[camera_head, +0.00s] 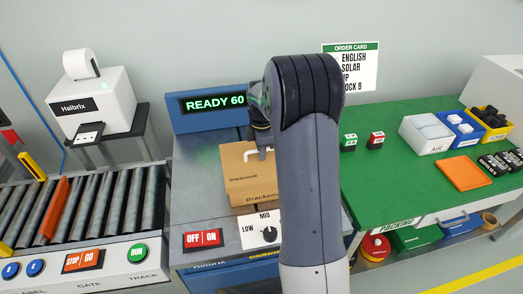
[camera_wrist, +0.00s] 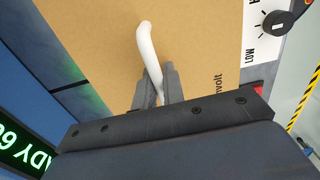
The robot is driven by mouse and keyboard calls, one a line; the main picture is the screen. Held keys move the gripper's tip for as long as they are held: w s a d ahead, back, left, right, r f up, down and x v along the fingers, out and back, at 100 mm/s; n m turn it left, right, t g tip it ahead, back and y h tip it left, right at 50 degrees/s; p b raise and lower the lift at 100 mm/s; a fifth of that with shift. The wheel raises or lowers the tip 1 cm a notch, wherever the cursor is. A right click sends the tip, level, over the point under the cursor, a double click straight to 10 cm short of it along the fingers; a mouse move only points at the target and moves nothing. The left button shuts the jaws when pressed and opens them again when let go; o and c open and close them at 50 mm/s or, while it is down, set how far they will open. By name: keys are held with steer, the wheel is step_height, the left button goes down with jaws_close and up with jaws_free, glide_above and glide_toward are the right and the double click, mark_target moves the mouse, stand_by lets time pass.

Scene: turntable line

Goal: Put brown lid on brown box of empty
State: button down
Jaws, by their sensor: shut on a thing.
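The brown lid (camera_head: 238,160) with a white handle (camera_head: 248,154) is at the brown box (camera_head: 240,199) on the grey machine top. In the wrist view the lid (camera_wrist: 95,45) fills much of the picture, and its white handle (camera_wrist: 148,45) stands between my fingers. My gripper (camera_wrist: 158,92) is shut on the handle. In the head view my arm covers the right side of the lid and box. I cannot tell whether the lid touches the box all round. The box's inside is hidden.
A "READY 60" display (camera_head: 212,103) stands behind the box. An OFF/ON switch (camera_head: 203,238) and a dial panel (camera_head: 258,232) are in front. A roller track (camera_head: 85,208) lies left, a green packing table (camera_head: 400,175) with bins lies right.

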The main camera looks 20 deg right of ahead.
steer(key=shift+f+b, duration=0.45)
steer(key=shift+f, duration=0.4)
stand_by(0.4)
steer(key=c, duration=1.4)
jaws_free()
steer(key=shift+c, duration=0.2)
steer(key=shift+r, duration=0.1)
step_height(320, 180, up, 11)
steer(key=shift+f, duration=0.2)
step_height(320, 180, down, 11)
steer(key=shift+r, duration=0.45)
